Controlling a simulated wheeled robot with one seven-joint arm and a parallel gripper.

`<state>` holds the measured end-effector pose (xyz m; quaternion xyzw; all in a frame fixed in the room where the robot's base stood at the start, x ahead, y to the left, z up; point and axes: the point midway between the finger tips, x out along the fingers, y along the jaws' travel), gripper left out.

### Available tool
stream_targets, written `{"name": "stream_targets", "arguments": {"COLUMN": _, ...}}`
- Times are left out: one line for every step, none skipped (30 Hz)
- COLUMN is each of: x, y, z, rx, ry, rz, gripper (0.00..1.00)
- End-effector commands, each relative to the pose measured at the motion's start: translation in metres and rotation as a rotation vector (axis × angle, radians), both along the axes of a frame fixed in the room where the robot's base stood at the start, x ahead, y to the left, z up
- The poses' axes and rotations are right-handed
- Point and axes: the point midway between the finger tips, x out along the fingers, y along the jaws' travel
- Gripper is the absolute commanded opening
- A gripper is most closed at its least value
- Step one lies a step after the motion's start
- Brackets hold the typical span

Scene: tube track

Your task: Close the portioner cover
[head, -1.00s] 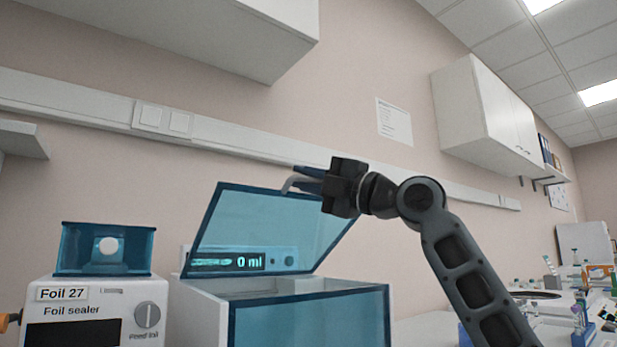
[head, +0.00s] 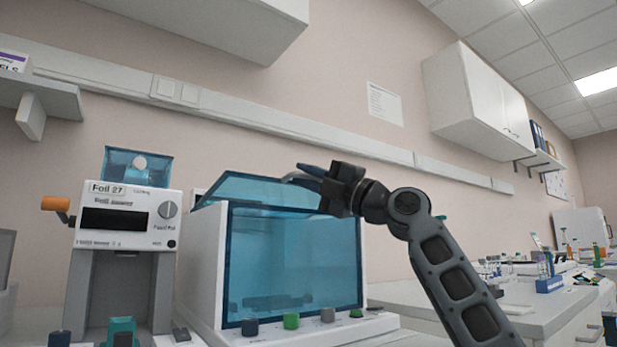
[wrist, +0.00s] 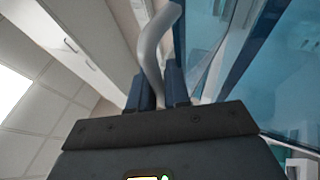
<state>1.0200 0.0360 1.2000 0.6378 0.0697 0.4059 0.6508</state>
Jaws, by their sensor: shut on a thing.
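The portioner (head: 205,262) is a white box with a blue see-through front. Its blue see-through cover (head: 250,188) is tilted, partly raised above the box. My gripper (head: 310,174) is at the cover's right end and is shut on the grey curved cover handle. In the wrist view the handle (wrist: 150,45) passes between the two dark fingers (wrist: 158,90), with the blue cover (wrist: 207,35) to the right. The cover's hinge edge is not clearly visible.
The foil sealer (head: 125,215) stands left of the portioner. Several coloured knobs or caps, one green (head: 291,321), line the front below the box. A bench (head: 520,305) with racks and tubes is at the right. The air above the portioner is open.

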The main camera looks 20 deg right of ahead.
Motion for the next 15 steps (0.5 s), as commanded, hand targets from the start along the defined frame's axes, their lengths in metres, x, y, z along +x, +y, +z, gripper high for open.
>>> {"name": "stream_targets", "arguments": {"x": -0.0051, "y": -0.0037, "z": 0.0050, "rx": 0.008, "ry": -0.018, "rz": 0.000, "gripper": 0.00}}
{"name": "stream_targets", "arguments": {"x": -0.0046, "y": -0.0039, "z": 0.0040, "rx": 0.008, "ry": -0.018, "rz": 0.000, "gripper": 0.00}}
{"name": "stream_targets", "arguments": {"x": -0.0039, "y": -0.0040, "z": 0.0028, "rx": 0.008, "ry": -0.018, "rz": -0.001, "gripper": 0.00}}
{"name": "stream_targets", "arguments": {"x": -0.0035, "y": -0.0041, "z": 0.0021, "rx": 0.008, "ry": -0.017, "rz": -0.001, "gripper": 0.00}}
{"name": "stream_targets", "arguments": {"x": -0.0032, "y": -0.0042, "z": 0.0016, "rx": 0.008, "ry": -0.017, "rz": -0.001, "gripper": 0.00}}
{"name": "stream_targets", "arguments": {"x": -0.0028, "y": -0.0042, "z": 0.0011, "rx": 0.008, "ry": -0.017, "rz": -0.001, "gripper": 0.00}}
{"name": "stream_targets", "arguments": {"x": -0.0026, "y": -0.0043, "z": 0.0008, "rx": 0.008, "ry": -0.017, "rz": -0.001, "gripper": 0.00}}
{"name": "stream_targets", "arguments": {"x": -0.0025, "y": -0.0044, "z": 0.0006, "rx": 0.009, "ry": -0.017, "rz": -0.001, "gripper": 0.00}}
{"name": "stream_targets", "arguments": {"x": -0.0024, "y": -0.0045, "z": 0.0006, "rx": 0.009, "ry": -0.017, "rz": -0.001, "gripper": 0.00}}
{"name": "stream_targets", "arguments": {"x": -0.0023, "y": -0.0045, "z": 0.0005, "rx": 0.008, "ry": -0.016, "rz": -0.002, "gripper": 0.00}}
{"name": "stream_targets", "arguments": {"x": -0.0023, "y": -0.0045, "z": 0.0005, "rx": 0.008, "ry": -0.016, "rz": -0.002, "gripper": 0.00}}
{"name": "stream_targets", "arguments": {"x": -0.0022, "y": -0.0046, "z": 0.0005, "rx": 0.008, "ry": -0.016, "rz": -0.002, "gripper": 0.00}}
{"name": "stream_targets", "arguments": {"x": -0.0022, "y": -0.0046, "z": 0.0005, "rx": 0.008, "ry": -0.016, "rz": -0.002, "gripper": 0.00}}
{"name": "stream_targets", "arguments": {"x": -0.0022, "y": -0.0047, "z": 0.0005, "rx": 0.008, "ry": -0.016, "rz": -0.002, "gripper": 0.00}}
{"name": "stream_targets", "arguments": {"x": -0.0022, "y": -0.0047, "z": 0.0004, "rx": 0.008, "ry": -0.016, "rz": -0.002, "gripper": 0.00}}
